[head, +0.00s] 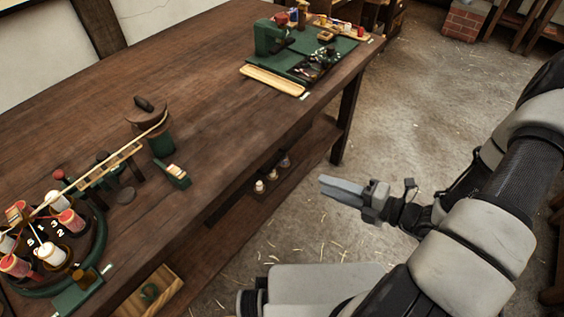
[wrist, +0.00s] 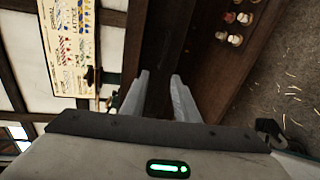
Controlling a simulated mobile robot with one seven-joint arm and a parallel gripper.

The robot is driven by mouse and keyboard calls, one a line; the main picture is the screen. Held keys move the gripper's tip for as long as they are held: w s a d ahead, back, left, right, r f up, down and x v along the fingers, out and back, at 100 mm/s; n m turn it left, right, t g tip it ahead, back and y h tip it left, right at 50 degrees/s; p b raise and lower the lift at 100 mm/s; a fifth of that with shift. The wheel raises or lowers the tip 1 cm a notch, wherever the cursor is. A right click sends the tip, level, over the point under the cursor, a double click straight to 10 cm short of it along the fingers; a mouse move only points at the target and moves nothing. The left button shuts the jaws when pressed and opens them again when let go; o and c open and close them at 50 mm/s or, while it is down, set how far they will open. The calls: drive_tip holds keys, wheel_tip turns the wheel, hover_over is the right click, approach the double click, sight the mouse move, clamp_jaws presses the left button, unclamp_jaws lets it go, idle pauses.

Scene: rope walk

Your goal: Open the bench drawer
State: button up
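The dark wooden bench (head: 215,130) fills the left and middle of the head view. The drawer is not recognisable in the wrist view.
Round green stand with spools (head: 62,240) and a green post (head: 158,140) stand on the bench near the drawer. A green work mat (head: 300,65) with tools lies at the far end. Small spools (head: 272,174) sit on the lower shelf. The straw-strewn floor (head: 420,100) is open.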

drive_tip(key=w+a+f+m+b, duration=0.1)
drive_tip(key=w+a+f+b, duration=0.2)
drive_tip(key=w+a, duration=0.7)
drive_tip(key=a+f, duration=0.1)
drive_tip(key=a, duration=0.1)
drive_tip(key=shift+w+a+f+t+h+b, duration=0.3)
drive_tip(key=shift+w+a+f+b, duration=0.05)
drive_tip(key=shift+a, duration=0.05)
clamp_jaws()
